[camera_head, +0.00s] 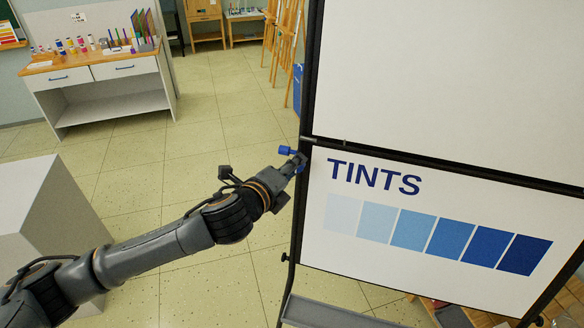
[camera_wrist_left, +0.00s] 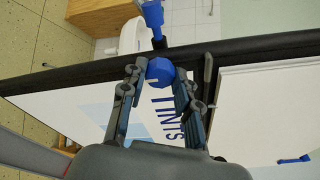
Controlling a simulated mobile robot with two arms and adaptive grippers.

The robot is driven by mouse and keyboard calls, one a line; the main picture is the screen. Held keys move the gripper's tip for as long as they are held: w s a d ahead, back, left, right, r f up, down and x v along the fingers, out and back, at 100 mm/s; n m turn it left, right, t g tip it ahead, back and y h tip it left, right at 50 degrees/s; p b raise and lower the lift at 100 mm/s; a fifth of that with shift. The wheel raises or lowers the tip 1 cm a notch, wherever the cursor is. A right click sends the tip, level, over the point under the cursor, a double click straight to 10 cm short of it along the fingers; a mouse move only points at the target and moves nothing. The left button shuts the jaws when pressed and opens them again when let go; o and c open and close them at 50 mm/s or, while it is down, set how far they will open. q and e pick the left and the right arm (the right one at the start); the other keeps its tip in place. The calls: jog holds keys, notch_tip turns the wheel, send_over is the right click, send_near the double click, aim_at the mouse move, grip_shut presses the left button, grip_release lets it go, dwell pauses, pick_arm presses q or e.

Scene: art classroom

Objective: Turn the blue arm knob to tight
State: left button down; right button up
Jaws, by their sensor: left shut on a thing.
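The blue arm knob (camera_wrist_left: 160,70) sits at the left edge of the easel board's black frame. In the left wrist view it is a faceted blue knob between the fingers of my left gripper (camera_wrist_left: 157,82), which is shut on it. A blue lever part (camera_wrist_left: 152,14) sticks out beyond the knob, and in the head view blue also shows (camera_head: 286,150) just past the fingertips. My left gripper (camera_head: 298,162) reaches the frame edge in the head view and hides most of the knob there. No tight or loose marking is readable. My right gripper is not in view.
The board carries a TINTS chart (camera_head: 440,230) and a dark horizontal bar (camera_head: 450,177). A grey tray (camera_head: 340,313) is below. A white block (camera_head: 45,215) stands at left. A paint cabinet (camera_head: 100,80) and wooden easels (camera_head: 285,40) are behind. The tiled floor between is clear.

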pick_arm(q)
jog(key=shift+f, duration=0.1)
jog(key=c, duration=1)
grip_release()
jog(key=v, duration=1.2)
jog(key=shift+w, duration=0.1)
